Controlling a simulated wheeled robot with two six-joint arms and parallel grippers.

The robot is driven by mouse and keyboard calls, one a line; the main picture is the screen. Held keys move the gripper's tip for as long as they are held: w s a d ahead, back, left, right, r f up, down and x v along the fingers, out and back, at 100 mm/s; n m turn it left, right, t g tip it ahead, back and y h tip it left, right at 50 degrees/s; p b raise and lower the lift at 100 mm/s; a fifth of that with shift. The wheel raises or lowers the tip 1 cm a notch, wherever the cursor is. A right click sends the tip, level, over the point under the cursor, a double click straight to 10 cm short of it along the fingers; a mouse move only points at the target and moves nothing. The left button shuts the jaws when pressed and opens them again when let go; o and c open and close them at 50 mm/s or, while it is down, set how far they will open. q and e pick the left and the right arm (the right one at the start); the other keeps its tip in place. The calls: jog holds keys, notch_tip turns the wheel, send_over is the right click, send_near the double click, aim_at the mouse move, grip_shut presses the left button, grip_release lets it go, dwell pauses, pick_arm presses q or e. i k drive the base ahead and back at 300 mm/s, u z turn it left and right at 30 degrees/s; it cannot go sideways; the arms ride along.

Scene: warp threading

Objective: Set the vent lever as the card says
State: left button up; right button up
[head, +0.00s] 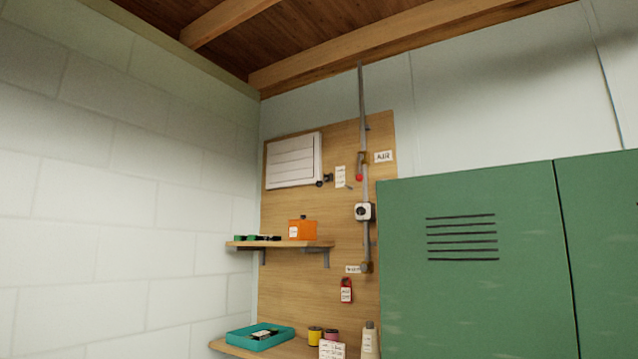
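A white louvred vent (293,161) is mounted high on a wooden board in the corner. A small dark lever or knob (327,179) sits at its lower right corner; its exact setting is too small to tell. A small white card (341,176) with unreadable lines hangs just right of it. Another white card (332,349) with writing stands at the bottom of the picture, its lower part cut off and its text unreadable. Neither of my grippers is in view.
A grey pipe (361,110) with a red-tipped part and a white gauge (364,211) runs down the board (300,282). An upper shelf (290,245) holds an orange box (303,229). A teal tray (240,336) sits below. Green lockers (470,310) block the right.

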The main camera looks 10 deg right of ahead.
aim_at(319, 183)
jog(key=u, duration=0.85)
jog(key=i, duration=2.3)
jog(key=z, duration=0.7)
